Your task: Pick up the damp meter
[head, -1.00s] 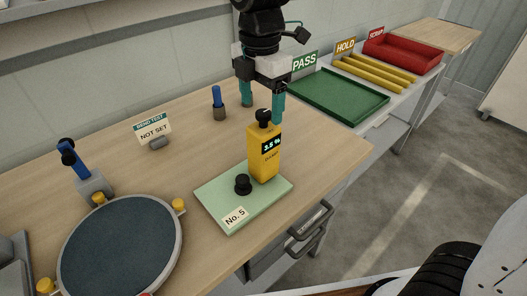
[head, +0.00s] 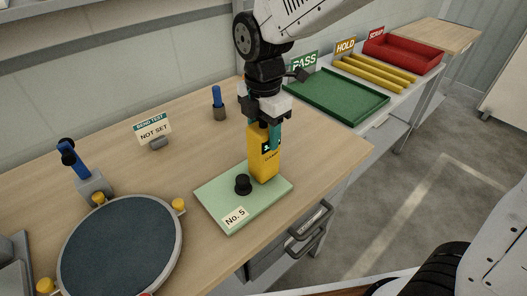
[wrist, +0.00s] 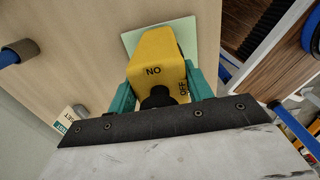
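A finger hides part of the display. In the wrist view the meter's yellow top (wrist: 157,65) and black knob lie between the fingers (wrist: 160,90). The fingers are close to its sides, but I cannot tell if they press on it.
The board also bears a black knob (head: 243,184) and a "No. 5" label. A round dark plate (head: 122,248) lies to the left. A blue-topped peg (head: 217,98) and a "NOT SET" sign (head: 154,129) stand behind. A green tray (head: 338,96) is at the back right.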

